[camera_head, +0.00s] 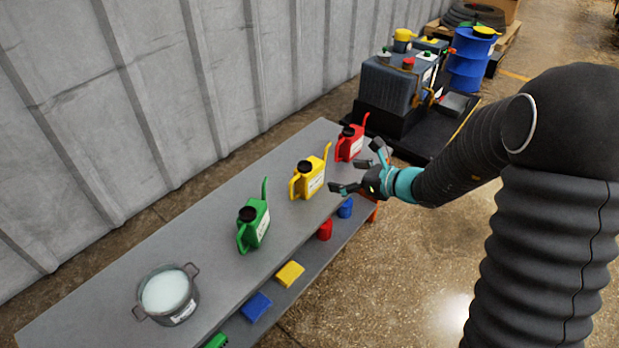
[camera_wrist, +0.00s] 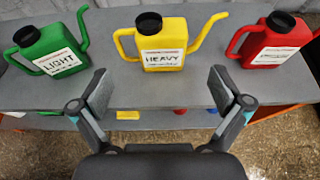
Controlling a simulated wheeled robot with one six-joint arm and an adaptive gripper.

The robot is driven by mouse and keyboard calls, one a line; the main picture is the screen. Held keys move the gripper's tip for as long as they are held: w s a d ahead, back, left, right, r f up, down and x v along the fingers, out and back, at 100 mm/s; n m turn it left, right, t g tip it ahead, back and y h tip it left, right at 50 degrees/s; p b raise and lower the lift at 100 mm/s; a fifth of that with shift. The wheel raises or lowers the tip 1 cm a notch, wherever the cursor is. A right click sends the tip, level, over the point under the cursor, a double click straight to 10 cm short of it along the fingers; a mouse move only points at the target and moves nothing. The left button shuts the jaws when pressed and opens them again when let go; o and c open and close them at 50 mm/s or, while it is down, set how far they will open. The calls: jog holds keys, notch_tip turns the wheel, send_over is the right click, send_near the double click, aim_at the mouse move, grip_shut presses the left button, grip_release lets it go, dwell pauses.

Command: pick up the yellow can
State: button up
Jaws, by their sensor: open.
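The yellow can (camera_head: 309,178) stands upright on the grey bench top, between the green and red cans. It has a black cap, a handle on its left and a spout rising on its right. In the wrist view the yellow can (camera_wrist: 163,43) is at top centre, with a label reading HEAVY. My gripper (camera_head: 357,177) is just to the right of the yellow can in the head view, beyond the bench's front edge. In the wrist view my gripper (camera_wrist: 160,92) has its two fingers wide apart, nothing between them, and the can lies ahead of them, not touched.
The green can (camera_head: 254,222), labelled LIGHT, and the red can (camera_head: 350,143) flank the yellow one. A pot (camera_head: 167,294) stands at the near end of the bench (camera_head: 215,235). A lower shelf holds small coloured items. A ribbed wall (camera_head: 150,90) runs behind.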

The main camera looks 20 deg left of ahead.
aim_at(316, 168)
jog(key=x, duration=0.7)
jog(key=shift+a+f, duration=0.1)
jog(key=shift+a, duration=0.05)
jog(key=shift+x, duration=2.7)
jog(key=shift+w, duration=0.15)
jog(key=c, duration=1)
